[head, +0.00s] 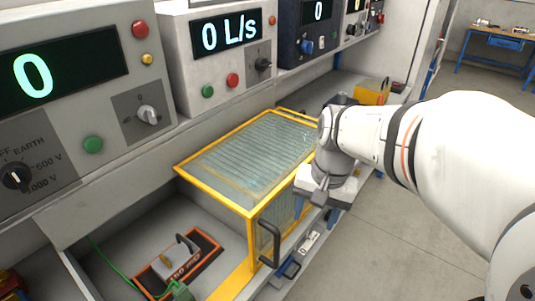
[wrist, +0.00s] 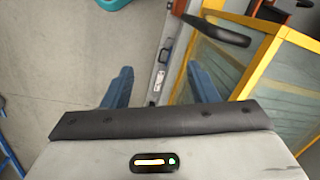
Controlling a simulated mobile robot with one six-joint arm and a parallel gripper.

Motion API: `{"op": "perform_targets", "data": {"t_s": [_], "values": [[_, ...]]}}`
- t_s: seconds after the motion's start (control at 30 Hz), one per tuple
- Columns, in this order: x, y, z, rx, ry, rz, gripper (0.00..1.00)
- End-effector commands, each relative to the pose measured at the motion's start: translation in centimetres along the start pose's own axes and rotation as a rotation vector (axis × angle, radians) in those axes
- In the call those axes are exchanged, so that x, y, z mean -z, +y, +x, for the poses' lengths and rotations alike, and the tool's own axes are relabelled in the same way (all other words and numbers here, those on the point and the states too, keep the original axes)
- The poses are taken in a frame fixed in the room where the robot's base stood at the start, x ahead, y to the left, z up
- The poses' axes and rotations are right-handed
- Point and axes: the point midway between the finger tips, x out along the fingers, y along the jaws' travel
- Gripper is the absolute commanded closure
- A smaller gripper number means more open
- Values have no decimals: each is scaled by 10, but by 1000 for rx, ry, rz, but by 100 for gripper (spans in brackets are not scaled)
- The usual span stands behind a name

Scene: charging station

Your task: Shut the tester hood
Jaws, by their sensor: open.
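The tester hood (head: 245,160) is a box of clear panels in a yellow frame, standing on the bench below the meters. It also shows at the right of the wrist view (wrist: 262,35). Its dark handle (head: 268,243) is on the front near the left corner, and shows in the wrist view (wrist: 215,30) too. The bench bay left of the hood is uncovered. My gripper (wrist: 160,80) has its blue fingers spread apart with nothing between them. In the head view, my gripper (head: 318,203) is in front of the hood's right part, right of the handle and apart from it.
An orange-edged plate with a handle (head: 180,262) lies in the uncovered bay, with a green cable. Meter panels (head: 215,60) with knobs and buttons rise behind. A narrow rail with labels (head: 305,243) runs along the bench front. Open floor (head: 400,230) lies to the right.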

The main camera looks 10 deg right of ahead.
Motion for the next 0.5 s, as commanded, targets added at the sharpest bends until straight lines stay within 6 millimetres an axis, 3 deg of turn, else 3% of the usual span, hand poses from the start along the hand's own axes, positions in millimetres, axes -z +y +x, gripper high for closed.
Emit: {"op": "perform_targets", "data": {"t_s": [0.1,0.23,0.5], "values": [[27,-8,-12,13,-126,227,56],[48,-14,-18,18,-231,416,67],[61,-17,-14,16,-311,552,89]]}}
